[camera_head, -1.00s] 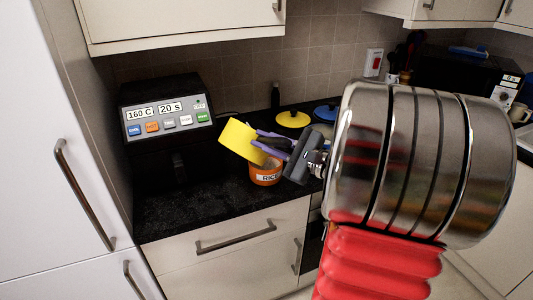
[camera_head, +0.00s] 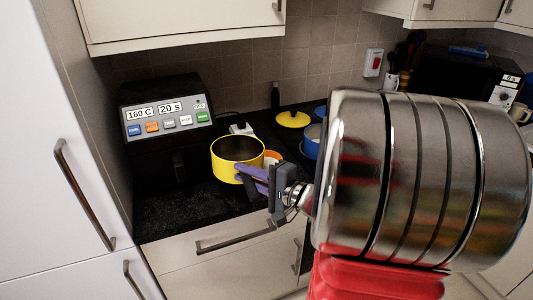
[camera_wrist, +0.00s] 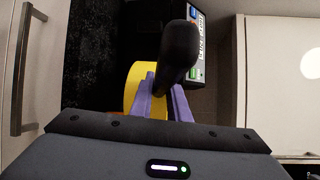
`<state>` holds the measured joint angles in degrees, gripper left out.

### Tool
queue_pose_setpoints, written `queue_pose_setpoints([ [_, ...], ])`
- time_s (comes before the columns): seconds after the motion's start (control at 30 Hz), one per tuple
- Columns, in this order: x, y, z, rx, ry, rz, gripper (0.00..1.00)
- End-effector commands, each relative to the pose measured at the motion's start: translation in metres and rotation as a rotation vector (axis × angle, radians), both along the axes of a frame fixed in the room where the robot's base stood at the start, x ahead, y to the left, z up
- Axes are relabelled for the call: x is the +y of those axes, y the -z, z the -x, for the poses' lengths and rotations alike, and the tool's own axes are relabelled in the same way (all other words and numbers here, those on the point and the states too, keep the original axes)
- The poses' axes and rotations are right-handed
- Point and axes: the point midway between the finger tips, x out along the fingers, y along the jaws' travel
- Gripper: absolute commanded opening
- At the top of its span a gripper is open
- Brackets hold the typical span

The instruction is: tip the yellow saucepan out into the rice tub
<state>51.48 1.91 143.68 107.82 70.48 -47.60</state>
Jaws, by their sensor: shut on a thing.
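The yellow saucepan (camera_head: 226,167) is upright in the head view, held above the black worktop in front of the control-panel appliance. Its inside looks dark; I cannot tell whether anything is left in it. My gripper (camera_head: 252,173), with purple fingers, is shut on its handle at the pan's right. In the wrist view the black handle (camera_wrist: 181,48) stands between my fingers (camera_wrist: 164,100), and part of the yellow pan (camera_wrist: 131,88) shows behind them. The orange rice tub (camera_head: 273,157) is mostly hidden behind the saucepan and my gripper; only its upper right part shows.
The black appliance (camera_head: 167,120) with coloured buttons stands behind left. A yellow lid (camera_head: 293,119) and a blue pot (camera_head: 310,149) are at the back right. A small white object (camera_head: 241,129) is behind the saucepan. Worktop (camera_head: 175,213) at front left is clear.

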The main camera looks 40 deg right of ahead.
Motion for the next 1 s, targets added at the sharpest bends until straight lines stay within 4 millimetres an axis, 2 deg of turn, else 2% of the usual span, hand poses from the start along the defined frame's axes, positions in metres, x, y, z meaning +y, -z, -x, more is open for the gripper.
queue_pose_setpoints([
  [0.23, -0.001, -0.006, 0.0, -0.004, 0.0, 0.01, 0.0],
  [0.6, -0.001, -0.031, 0.0, -0.012, 0.001, 0.075, 0.0],
  [1.0, -0.001, -0.031, 0.0, -0.011, 0.0, 0.075, 0.0],
])
